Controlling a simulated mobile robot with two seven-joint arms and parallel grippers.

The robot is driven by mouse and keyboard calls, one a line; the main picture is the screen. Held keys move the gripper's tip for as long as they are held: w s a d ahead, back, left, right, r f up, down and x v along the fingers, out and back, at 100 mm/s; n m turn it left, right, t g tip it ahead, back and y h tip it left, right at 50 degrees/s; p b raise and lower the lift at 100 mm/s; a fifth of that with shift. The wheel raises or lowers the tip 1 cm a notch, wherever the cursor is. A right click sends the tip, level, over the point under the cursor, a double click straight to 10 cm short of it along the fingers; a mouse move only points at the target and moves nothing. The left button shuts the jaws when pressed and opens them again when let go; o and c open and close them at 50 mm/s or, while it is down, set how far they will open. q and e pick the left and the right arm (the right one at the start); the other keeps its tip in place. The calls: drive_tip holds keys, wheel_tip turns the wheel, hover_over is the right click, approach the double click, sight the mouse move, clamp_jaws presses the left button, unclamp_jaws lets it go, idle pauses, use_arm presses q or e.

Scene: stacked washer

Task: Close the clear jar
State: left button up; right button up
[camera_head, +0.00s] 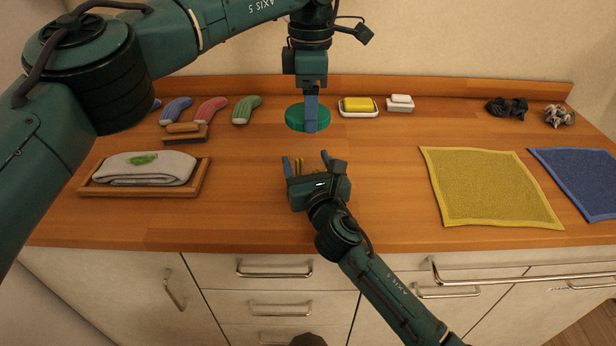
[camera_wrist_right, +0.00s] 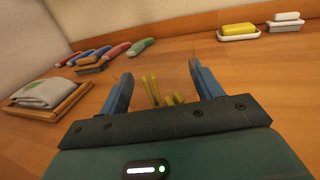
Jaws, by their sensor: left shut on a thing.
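A round green lid (camera_head: 295,118) is held by my left gripper (camera_head: 310,122), which is shut on it from above. The lid appears level, behind my right gripper in the head view. My right gripper (camera_head: 306,160) is low over the counter, its fingers wide apart. Between them are yellow sticks or pieces, which also show in the right wrist view (camera_wrist_right: 152,92). The clear jar around these is nearly invisible, with only faint outlines. I cannot tell whether the right fingers touch its walls.
A wooden tray (camera_head: 85,188) with a folded stained cloth lies left. Several coloured rolled items and a brush (camera_head: 184,133) are behind it. Soap dishes (camera_head: 358,113) stand at the back. A yellow cloth (camera_head: 490,187) and blue cloth (camera_head: 585,180) lie right.

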drive_tip(key=c, duration=0.9)
use_arm(q)
drive_tip(key=shift+f, duration=2.45)
drive_tip(key=shift+f, duration=0.9)
drive_tip(key=shift+f, duration=0.55)
